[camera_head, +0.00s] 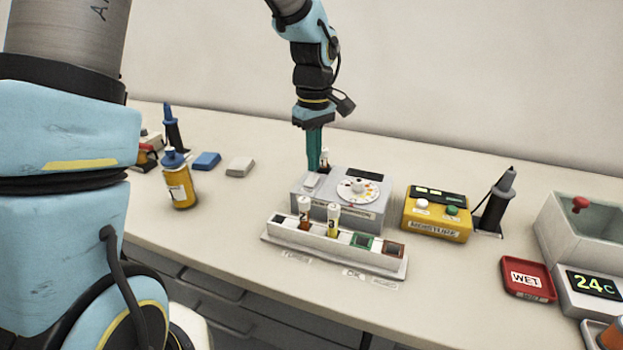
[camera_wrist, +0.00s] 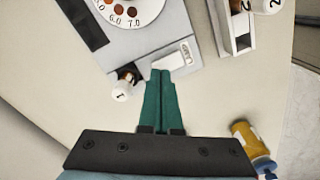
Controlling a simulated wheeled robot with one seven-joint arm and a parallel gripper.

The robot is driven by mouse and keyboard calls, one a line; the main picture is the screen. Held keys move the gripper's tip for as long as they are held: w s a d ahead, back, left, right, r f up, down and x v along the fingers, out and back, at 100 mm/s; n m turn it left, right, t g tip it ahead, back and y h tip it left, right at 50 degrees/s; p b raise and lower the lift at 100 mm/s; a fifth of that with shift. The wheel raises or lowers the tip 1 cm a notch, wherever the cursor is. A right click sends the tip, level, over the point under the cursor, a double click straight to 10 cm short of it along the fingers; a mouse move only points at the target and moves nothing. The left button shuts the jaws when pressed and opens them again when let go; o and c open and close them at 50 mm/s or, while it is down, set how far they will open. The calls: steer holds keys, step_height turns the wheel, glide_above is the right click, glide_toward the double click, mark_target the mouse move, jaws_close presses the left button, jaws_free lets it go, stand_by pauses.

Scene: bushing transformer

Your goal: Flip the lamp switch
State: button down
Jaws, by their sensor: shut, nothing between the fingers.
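The lamp switch is a small white rocker with a dark label (camera_wrist: 178,58) on the grey box with the dial; it also shows on the box's left top corner in the head view (camera_head: 311,181). The grey box (camera_head: 345,212) stands mid-table. My gripper (camera_head: 314,167), with teal fingers, is shut and empty and points down at the box's back left. In the wrist view its fingertips (camera_wrist: 161,72) are beside the switch's near edge; I cannot tell whether they touch it. A white-capped vial marked 1 (camera_wrist: 122,88) stands just left of the fingers, partly hidden in the head view.
A white rack (camera_head: 335,248) with vials stands in front of the box. A yellow moisture tester (camera_head: 436,213) is to its right, with a red tray (camera_head: 526,278) farther right. An orange bottle (camera_head: 178,182) stands left. The table between bottle and box is mostly clear.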

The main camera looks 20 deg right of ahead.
mark_target(314, 176)
steer(key=shift+f+b, duration=0.7)
steer(key=shift+f, duration=0.3)
stand_by(0.4)
steer(key=shift+r, duration=0.15)
steer(key=shift+r+p, duration=2.75)
steer(key=shift+r, duration=0.7)
steer(key=shift+f, duration=0.1)
steer(key=s+a+m, duration=0.2)
steer(key=a, duration=1.3)
steer(key=s+a+f+m+t, duration=0.1)
steer(key=s+a+m, duration=0.1)
steer(key=a, duration=1.3)
steer(key=shift+f+m+t, duration=0.25)
steer(key=shift+m+t, duration=0.05)
